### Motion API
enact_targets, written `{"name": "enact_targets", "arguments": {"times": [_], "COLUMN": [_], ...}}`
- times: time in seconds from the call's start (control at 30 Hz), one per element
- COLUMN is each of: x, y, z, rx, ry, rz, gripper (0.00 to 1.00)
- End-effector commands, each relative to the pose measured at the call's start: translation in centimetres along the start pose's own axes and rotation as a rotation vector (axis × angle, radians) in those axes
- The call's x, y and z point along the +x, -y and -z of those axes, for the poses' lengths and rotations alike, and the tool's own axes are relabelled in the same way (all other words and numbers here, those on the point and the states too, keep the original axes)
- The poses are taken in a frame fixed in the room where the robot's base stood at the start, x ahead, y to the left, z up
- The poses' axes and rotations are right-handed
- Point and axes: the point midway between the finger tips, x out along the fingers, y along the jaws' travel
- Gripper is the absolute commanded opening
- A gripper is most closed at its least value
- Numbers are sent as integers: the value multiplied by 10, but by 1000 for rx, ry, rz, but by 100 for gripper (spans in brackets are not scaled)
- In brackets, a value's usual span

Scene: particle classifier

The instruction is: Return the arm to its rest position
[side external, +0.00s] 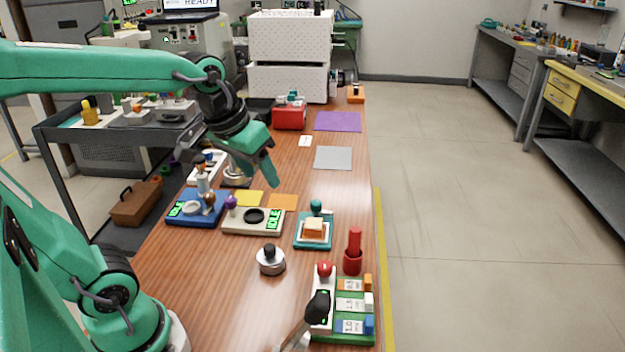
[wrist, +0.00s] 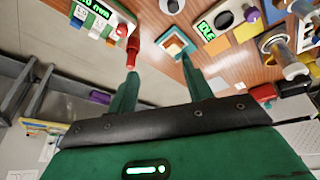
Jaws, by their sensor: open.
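My gripper (wrist: 159,65) is open and empty, with its two green fingers spread apart in the wrist view. In the side external view my gripper (side external: 262,168) hangs above the far left part of the wooden table (side external: 220,285), past the row of devices. My green arm reaches in from the left with its upper link nearly level and its wrist bent downward. One fingertip shows clearly there; the other is hard to make out. The fingers appear apart from the objects on the table.
A teal tray (side external: 315,243) with an orange block, a beige device (side external: 240,226) and a blue device (side external: 182,217) stand mid-table. A red cylinder (side external: 353,255) stands near the right edge. A red box (side external: 289,115) and white cabinets (side external: 290,60) are farther back. The grey mat (side external: 333,158) is bare.

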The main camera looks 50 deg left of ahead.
Motion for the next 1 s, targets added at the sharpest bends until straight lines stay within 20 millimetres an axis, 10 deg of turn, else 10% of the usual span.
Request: {"name": "enact_targets", "arguments": {"times": [0.4, 1.0], "x": [-10, -9], "y": [0, 0], "z": [-61, -70], "rx": [188, 215], "ry": [-98, -109], "rz": [-28, -31], "gripper": [51, 51]}}
